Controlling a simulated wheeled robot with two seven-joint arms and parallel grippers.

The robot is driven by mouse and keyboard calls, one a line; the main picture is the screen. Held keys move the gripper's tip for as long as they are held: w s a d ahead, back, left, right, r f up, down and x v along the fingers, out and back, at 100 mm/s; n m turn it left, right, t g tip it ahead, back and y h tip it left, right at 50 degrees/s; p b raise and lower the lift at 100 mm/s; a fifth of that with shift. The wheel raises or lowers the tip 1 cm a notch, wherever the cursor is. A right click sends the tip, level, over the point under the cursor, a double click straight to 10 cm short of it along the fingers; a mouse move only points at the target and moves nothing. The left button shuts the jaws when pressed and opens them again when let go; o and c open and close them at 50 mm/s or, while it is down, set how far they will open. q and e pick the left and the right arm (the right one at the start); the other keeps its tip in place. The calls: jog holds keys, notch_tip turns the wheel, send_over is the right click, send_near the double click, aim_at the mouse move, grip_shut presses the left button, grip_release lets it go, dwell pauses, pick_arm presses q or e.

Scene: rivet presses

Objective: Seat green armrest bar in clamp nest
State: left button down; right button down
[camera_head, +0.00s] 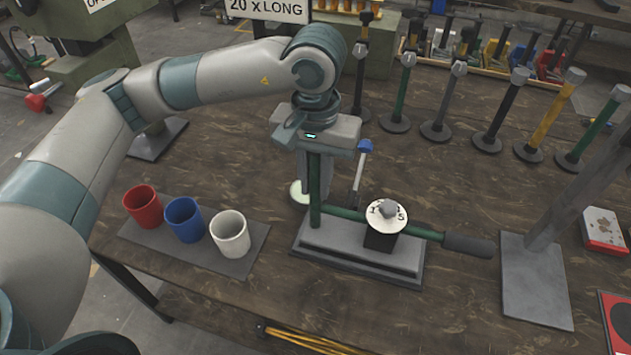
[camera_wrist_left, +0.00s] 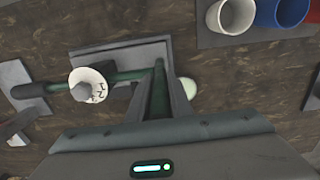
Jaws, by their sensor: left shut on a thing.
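The green armrest bar (camera_head: 425,233) has an upright green leg and a long horizontal arm ending in a dark grip. My left gripper (camera_head: 315,198) points down, shut on the upright leg. In the left wrist view, the bar (camera_wrist_left: 125,76) runs left from between the gripper's fingers (camera_wrist_left: 160,100). The clamp nest has a grey base plate (camera_head: 345,255), a dark block (camera_head: 380,241) and a white lettered dial (camera_head: 386,217) with a grey knob. The bar's arm passes at the block beneath the dial. Its exact contact there is hidden. My right gripper is out of view.
Red (camera_head: 143,206), blue (camera_head: 184,219) and white (camera_head: 230,233) cups stand on a grey mat at left. A grey post stands on a plate (camera_head: 535,280) at right. Several upright armrest posts line the back. A blue-ended lever (camera_head: 360,170) rises behind the base.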

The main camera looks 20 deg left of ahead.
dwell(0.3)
pick_arm(q)
jog(key=shift+f, duration=0.1)
dwell(0.4)
jog(key=shift+b, duration=1.95)
dwell(1.3)
jog(key=shift+f+b, duration=1.05)
jog(key=shift+b, duration=0.25)
jog(key=c, duration=1.5)
grip_release()
jog(key=shift+c, duration=0.2)
jog(key=shift+r, duration=0.15)
